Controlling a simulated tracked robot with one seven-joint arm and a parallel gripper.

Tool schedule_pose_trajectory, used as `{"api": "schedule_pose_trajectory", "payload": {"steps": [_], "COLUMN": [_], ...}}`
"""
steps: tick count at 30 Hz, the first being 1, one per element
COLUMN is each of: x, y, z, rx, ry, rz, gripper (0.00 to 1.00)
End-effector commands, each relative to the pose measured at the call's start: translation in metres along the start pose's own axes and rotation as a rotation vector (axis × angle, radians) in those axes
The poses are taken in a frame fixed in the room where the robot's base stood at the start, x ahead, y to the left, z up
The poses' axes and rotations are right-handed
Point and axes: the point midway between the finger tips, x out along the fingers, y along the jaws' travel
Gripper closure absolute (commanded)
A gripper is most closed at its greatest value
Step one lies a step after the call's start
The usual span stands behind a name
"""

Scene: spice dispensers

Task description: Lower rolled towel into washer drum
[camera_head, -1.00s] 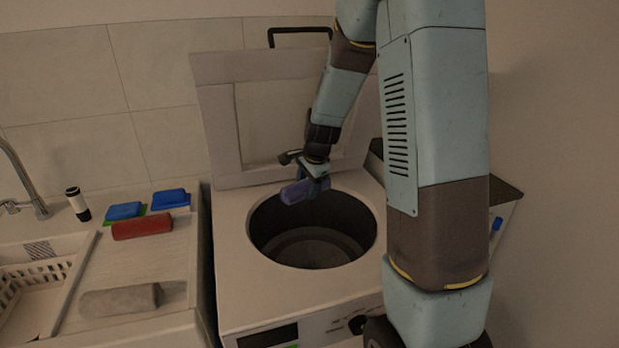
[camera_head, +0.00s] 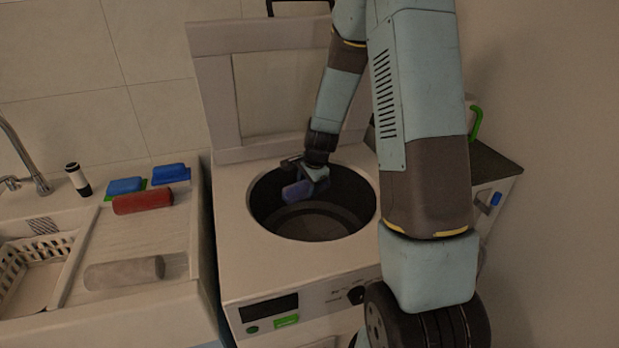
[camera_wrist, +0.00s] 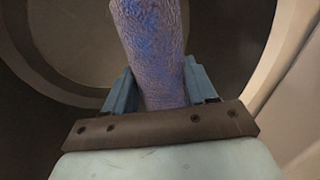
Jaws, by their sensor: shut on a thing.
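A blue-purple rolled towel (camera_head: 297,191) is held in my gripper (camera_head: 312,178), at the mouth of the washer drum (camera_head: 318,222), near its back rim. In the wrist view, the towel (camera_wrist: 152,45) sticks out from between the two blue fingers of my gripper (camera_wrist: 160,88), which are shut on it. The drum (camera_wrist: 60,60) wall and floor show behind the towel there. The washer (camera_head: 240,255) is a white top-loader with its lid (camera_head: 225,90) raised at the back. The drum floor in view looks empty.
On the counter to the left lie a red roll (camera_head: 143,202) and a grey roll (camera_head: 124,272), with blue sponges (camera_head: 170,173), a black-and-white bottle (camera_head: 77,179), a tap (camera_head: 30,165) and a white basket (camera_head: 40,270). A dark-topped unit (camera_head: 495,170) stands right of the washer.

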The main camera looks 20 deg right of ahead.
Motion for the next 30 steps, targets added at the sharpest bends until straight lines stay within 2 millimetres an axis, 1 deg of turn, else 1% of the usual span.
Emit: {"api": "schedule_pose_trajectory", "payload": {"steps": [3, 30], "x": [0.012, 0.094], "y": [0.004, 0.032], "z": [-0.001, -0.001], "rx": [0.002, 0.003], "ry": [0.0, 0.0], "rz": [0.002, 0.002], "gripper": [0.83, 0.83]}}
